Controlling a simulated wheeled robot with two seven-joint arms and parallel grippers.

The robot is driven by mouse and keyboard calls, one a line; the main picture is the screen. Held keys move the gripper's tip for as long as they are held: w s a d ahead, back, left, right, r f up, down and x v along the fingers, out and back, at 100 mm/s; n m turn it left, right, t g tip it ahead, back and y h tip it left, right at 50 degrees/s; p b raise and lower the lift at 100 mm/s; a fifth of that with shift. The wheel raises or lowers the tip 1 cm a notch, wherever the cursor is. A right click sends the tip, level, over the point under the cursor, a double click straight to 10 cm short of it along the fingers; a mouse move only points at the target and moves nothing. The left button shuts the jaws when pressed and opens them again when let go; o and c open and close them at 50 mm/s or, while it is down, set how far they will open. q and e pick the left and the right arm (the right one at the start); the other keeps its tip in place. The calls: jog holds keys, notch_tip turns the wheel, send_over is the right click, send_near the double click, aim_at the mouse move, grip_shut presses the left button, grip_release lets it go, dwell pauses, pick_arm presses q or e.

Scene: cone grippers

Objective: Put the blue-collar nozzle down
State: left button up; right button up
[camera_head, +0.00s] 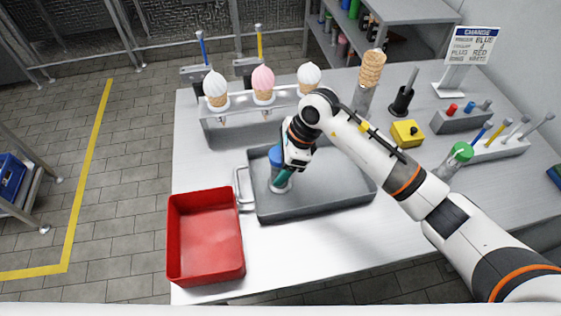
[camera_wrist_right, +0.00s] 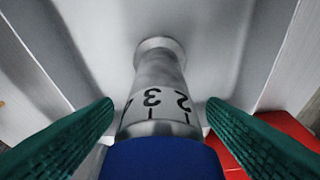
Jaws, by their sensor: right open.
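The blue-collar nozzle (camera_head: 275,155) stands in the grey metal tray (camera_head: 330,205), toward its left side. My left gripper is not in view.
A red bin (camera_head: 207,240) stands left of the tray, near its handle (camera_head: 241,190). A rack (camera_head: 225,130) with several cones is behind the tray. A yellow box (camera_head: 407,133), a green-capped nozzle (camera_head: 461,152) and a sign (camera_head: 472,45) are to the right.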

jog(key=shift+r, duration=0.1)
jog(key=b+v, duration=0.1)
jog(key=v, duration=1.1)
jog(key=shift+b, duration=0.3)
